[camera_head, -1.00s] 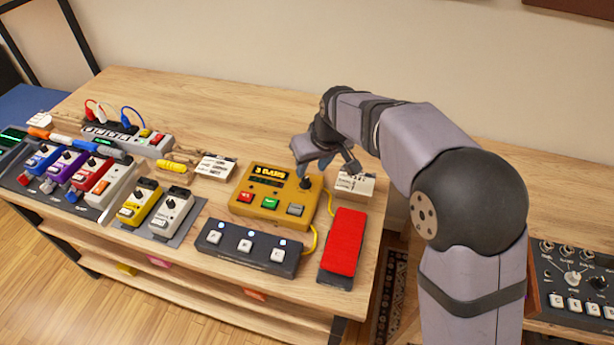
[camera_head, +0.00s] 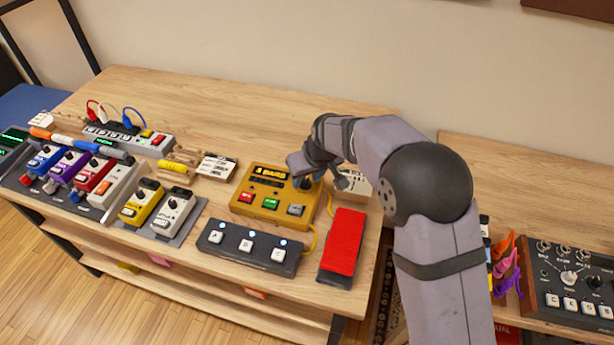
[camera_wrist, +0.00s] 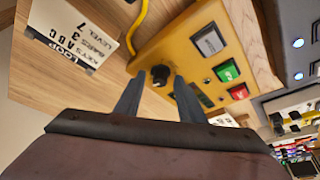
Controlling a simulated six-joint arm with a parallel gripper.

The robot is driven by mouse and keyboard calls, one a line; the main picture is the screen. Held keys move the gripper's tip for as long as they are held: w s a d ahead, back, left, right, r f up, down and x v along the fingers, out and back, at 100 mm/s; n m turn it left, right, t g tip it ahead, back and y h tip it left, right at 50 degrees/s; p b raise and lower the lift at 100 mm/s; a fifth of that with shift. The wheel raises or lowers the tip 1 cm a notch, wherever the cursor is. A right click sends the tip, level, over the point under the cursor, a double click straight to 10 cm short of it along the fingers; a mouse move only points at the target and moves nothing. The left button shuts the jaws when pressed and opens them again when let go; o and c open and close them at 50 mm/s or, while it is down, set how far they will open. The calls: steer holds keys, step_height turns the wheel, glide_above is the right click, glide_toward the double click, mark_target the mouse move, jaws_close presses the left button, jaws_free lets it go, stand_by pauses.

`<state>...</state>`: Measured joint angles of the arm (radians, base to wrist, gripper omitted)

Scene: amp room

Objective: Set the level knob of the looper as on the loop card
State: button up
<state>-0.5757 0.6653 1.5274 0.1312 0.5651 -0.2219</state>
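The looper (camera_head: 262,213) is a yellow box on the table, with a display reading "3 BARS" and red, green and grey buttons. Its black level knob (camera_wrist: 160,74) shows in the wrist view between the tips of my open gripper (camera_wrist: 159,80). Whether the fingers touch the knob cannot be told. In the head view my gripper (camera_head: 305,180) is at the looper's upper right corner and mostly covers the knob. The loop card (camera_wrist: 68,28) shows in the wrist view, reading keys A B C, bars 3, level 7.
A three-key footswitch (camera_head: 247,246) lies in front of the looper, and a red pedal (camera_head: 343,242) stands to its right. A yellow cable (camera_wrist: 137,28) runs beside the looper. Several coloured pedals stand to the left. The table behind the looper is mostly clear.

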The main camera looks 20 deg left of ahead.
jaws_close()
steer(key=shift+a+r+m+t+p, duration=0.1)
steer(key=shift+m+t+p, duration=0.3)
steer(key=shift+m, duration=0.3)
steer(key=shift+m+h, duration=0.4)
steer(key=shift+m, duration=0.3)
steer(key=m+b, duration=0.1)
steer(key=m+h, duration=0.1)
steer(key=shift+a+f+m+b, duration=0.15)
steer(key=shift+f+m+b, duration=0.05)
steer(key=shift+m+b, duration=0.2)
steer(key=shift+m+t+h+b, duration=0.3)
steer(key=shift+m+b, duration=0.25)
steer(key=shift+m, duration=0.35)
steer(key=shift+r, duration=0.15)
